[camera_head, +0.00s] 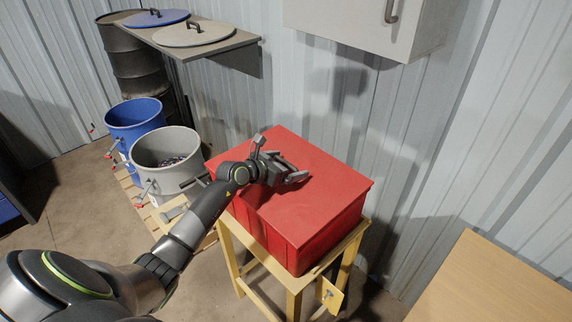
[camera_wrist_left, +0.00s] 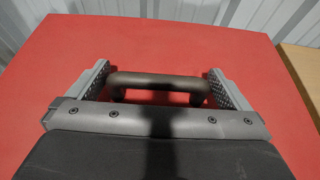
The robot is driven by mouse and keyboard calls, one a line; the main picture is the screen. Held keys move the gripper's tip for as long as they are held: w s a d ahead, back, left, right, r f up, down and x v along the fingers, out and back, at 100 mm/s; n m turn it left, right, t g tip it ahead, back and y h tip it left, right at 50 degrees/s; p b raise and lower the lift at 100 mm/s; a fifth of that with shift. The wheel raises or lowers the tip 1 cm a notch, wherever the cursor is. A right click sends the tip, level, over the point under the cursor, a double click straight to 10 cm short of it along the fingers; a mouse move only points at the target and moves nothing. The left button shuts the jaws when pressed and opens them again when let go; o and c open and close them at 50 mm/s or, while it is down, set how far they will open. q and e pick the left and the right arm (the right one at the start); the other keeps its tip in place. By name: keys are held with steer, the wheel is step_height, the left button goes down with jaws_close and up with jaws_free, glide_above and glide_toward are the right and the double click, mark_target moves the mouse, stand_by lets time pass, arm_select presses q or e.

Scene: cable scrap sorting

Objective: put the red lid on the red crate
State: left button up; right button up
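The red lid (camera_head: 325,174) lies flat over the top of the red crate (camera_head: 313,238). Its edges look in line with the crate walls, and no gap shows on the near sides. The lid fills most of the left wrist view (camera_wrist_left: 160,45). Its dark bar handle (camera_wrist_left: 158,80) stands between the two fingers of my left gripper (camera_wrist_left: 158,88). The fingers are wide apart, one past each end of the handle, with small gaps. In the head view my left gripper (camera_head: 281,160) is low over the lid's middle. My right gripper is not in view.
The crate stands on a yellow wooden stand (camera_head: 293,297). A grey bin (camera_head: 150,181) and a blue bin (camera_head: 133,115) stand left on a pallet. A shelf (camera_head: 229,46) holds blue and beige lids. A wall cabinet (camera_head: 350,25) hangs above; a wooden table (camera_head: 490,285) is at right.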

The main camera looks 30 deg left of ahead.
arm_select(q)
steer(key=shift+s+f, duration=0.1)
steer(key=b+v, duration=0.1)
steer(key=v, duration=1.4)
steer(key=shift+s+a, duration=0.15)
steer(key=shift+v, duration=1)
